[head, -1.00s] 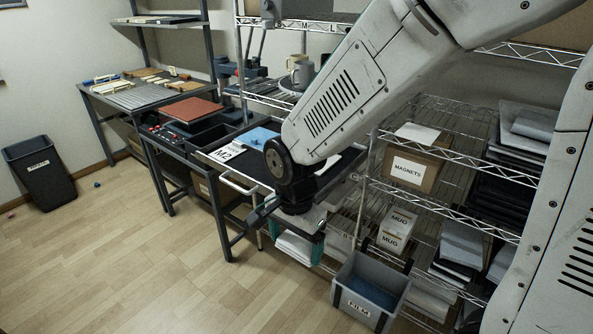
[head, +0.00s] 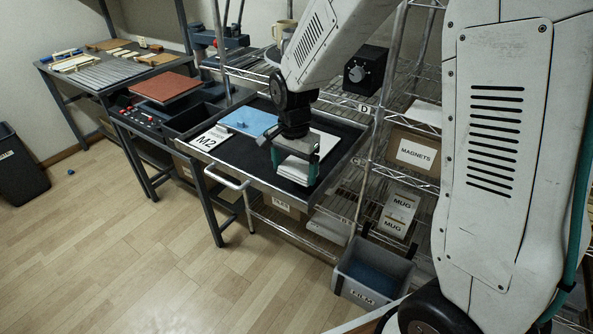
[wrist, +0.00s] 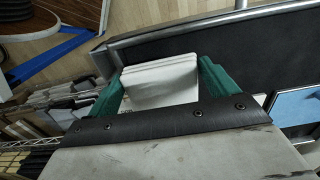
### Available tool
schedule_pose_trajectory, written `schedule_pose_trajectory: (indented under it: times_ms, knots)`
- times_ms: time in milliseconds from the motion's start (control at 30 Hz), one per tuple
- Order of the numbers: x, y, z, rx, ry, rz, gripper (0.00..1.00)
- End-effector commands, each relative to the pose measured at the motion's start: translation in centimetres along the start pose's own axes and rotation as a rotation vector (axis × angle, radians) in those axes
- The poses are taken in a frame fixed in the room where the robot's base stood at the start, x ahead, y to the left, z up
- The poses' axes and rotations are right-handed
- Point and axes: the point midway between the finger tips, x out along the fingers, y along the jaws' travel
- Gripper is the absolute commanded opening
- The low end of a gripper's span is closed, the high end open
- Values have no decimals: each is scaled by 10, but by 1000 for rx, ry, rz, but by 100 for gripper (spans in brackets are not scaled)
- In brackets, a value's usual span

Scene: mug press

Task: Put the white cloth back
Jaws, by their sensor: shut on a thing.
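My gripper (head: 295,167) is shut on a folded white cloth (head: 296,172), a thick stack of layers. It appears over the right front part of a pulled-out black-lined tray (head: 240,158) with a metal rim. In the wrist view the cloth (wrist: 160,76) sits between the two green fingers of my gripper (wrist: 162,88), and the tray's dark lining (wrist: 235,48) lies beyond it. I cannot tell whether the cloth touches the tray.
The tray also holds a blue sheet (head: 250,121), a card marked M2 (head: 209,139) and a white sheet (head: 325,143) behind my gripper. A grey FILM bin (head: 372,272) stands on the floor. MUG boxes (head: 398,214) and a MAGNETS box (head: 414,153) are on the rack.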

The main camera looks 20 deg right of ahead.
Motion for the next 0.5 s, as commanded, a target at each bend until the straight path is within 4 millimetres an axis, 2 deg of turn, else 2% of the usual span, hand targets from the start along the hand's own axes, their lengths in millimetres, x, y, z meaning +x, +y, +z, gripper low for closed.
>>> schedule_pose_trajectory:
  times_ms: [33,333,500]
  knots:
    - [1,-2,-7,2,0,1,64]
    - [3,-11,-28,-1,-1,1,64]
    - [32,-11,-27,-4,-2,4,64]
